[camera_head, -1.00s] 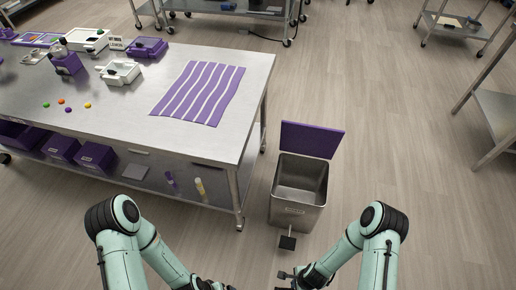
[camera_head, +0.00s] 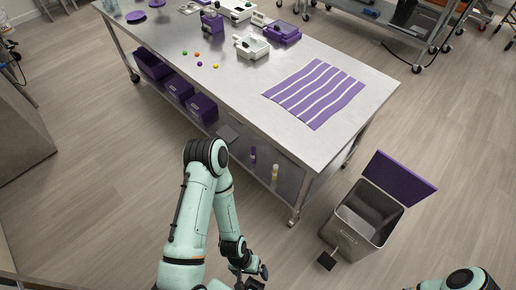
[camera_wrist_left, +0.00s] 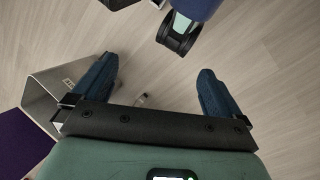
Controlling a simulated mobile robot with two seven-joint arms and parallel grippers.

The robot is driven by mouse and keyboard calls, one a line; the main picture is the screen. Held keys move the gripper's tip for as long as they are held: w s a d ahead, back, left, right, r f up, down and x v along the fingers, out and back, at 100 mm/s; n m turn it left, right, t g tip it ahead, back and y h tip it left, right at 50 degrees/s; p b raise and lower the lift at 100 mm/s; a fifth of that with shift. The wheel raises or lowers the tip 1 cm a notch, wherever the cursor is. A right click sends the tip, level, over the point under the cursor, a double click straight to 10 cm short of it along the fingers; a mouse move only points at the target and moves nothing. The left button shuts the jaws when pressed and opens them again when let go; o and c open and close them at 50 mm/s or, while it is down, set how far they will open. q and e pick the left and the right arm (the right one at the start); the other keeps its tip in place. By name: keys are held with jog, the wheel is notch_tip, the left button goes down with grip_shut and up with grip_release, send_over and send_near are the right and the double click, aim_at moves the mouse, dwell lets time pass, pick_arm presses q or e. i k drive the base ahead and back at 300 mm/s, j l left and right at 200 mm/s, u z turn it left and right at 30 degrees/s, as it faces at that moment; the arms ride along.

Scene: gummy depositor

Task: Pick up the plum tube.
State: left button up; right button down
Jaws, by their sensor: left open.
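The plum tube (camera_head: 253,155) is a small dark purple upright tube on the lower shelf of the steel table, in the head view. A pale yellowish tube (camera_head: 274,172) stands just right of it. My left gripper (camera_head: 256,277) is below the table's front side at the bottom of the head view, well apart from the tubes.
The steel table (camera_head: 235,80) carries purple strips (camera_head: 315,92), small coloured candies and machine parts. Purple bins (camera_head: 180,90) and a flat grey piece (camera_head: 228,134) share the lower shelf. An open-lidded pedal bin (camera_head: 365,220) stands right of the table. Floor in front is clear.

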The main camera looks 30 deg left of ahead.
aim_at(253, 155)
jog(key=i+j+z, duration=0.1)
jog(key=j, duration=0.6)
jog(key=i+j+z, duration=0.1)
jog(key=j, duration=0.65)
jog(key=i+j+z, duration=0.15)
jog(key=j, duration=0.55)
jog(key=i+j+z, duration=0.1)
jog(key=j, duration=0.65)
jog(key=i, duration=0.5)
